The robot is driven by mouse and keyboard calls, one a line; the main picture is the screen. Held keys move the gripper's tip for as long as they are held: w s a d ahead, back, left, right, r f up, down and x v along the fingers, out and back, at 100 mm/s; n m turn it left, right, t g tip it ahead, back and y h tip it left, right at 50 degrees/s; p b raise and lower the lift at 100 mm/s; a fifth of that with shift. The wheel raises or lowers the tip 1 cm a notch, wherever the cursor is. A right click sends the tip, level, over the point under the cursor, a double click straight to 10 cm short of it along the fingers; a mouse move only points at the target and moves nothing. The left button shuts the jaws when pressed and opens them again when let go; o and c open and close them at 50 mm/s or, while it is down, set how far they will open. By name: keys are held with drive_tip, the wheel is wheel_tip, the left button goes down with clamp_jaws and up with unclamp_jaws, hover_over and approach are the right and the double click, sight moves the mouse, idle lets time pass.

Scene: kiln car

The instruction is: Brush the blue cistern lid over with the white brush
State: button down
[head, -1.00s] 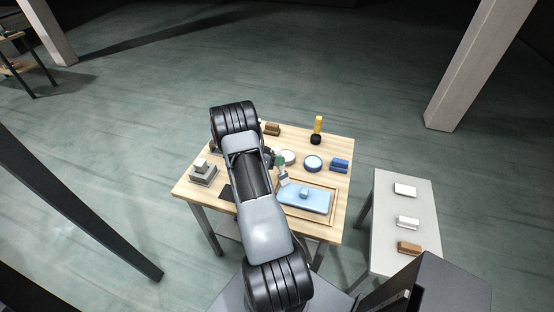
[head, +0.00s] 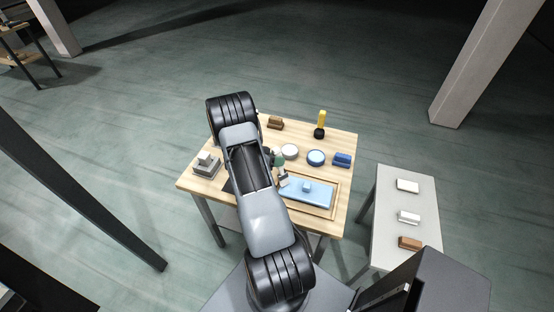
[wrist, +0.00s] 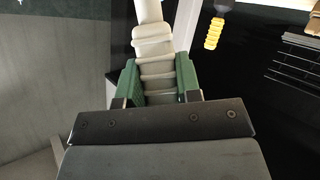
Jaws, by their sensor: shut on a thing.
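The light blue cistern lid (head: 320,196) lies flat in a shallow wooden tray (head: 334,209) at the front right of the wooden table. A small raised block stands on its top. My gripper (wrist: 158,80), with green fingers, is shut on the ribbed white handle of the white brush (wrist: 155,48). In the head view my gripper (head: 279,163) is partly hidden by my arm, just left of and behind the lid. The far end of the brush runs out of the wrist view, so I cannot tell whether its bristles touch the lid.
A brown block (head: 275,123) and grey stepped blocks (head: 206,162) are further left. A grey side table (head: 384,222) holds several blocks.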

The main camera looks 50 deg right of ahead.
sight(281, 175)
drive_tip(key=shift+s+a, duration=0.35)
drive_tip(key=shift+s, duration=0.5)
drive_tip(key=shift+s+a, duration=0.35)
drive_tip(key=shift+s, duration=0.45)
drive_tip(key=shift+w, duration=0.1)
drive_tip(key=shift+w+d, duration=0.35)
drive_tip(key=shift+w, duration=0.45)
drive_tip(key=shift+w+d, duration=0.35)
drive_tip(key=shift+w, duration=0.45)
drive_tip(key=shift+s+a, duration=0.35)
drive_tip(key=shift+s, duration=0.5)
drive_tip(key=shift+s+a, duration=0.35)
drive_tip(key=shift+s, duration=0.5)
drive_tip(key=shift+w+d, duration=0.1)
drive_tip(key=shift+w, duration=0.15)
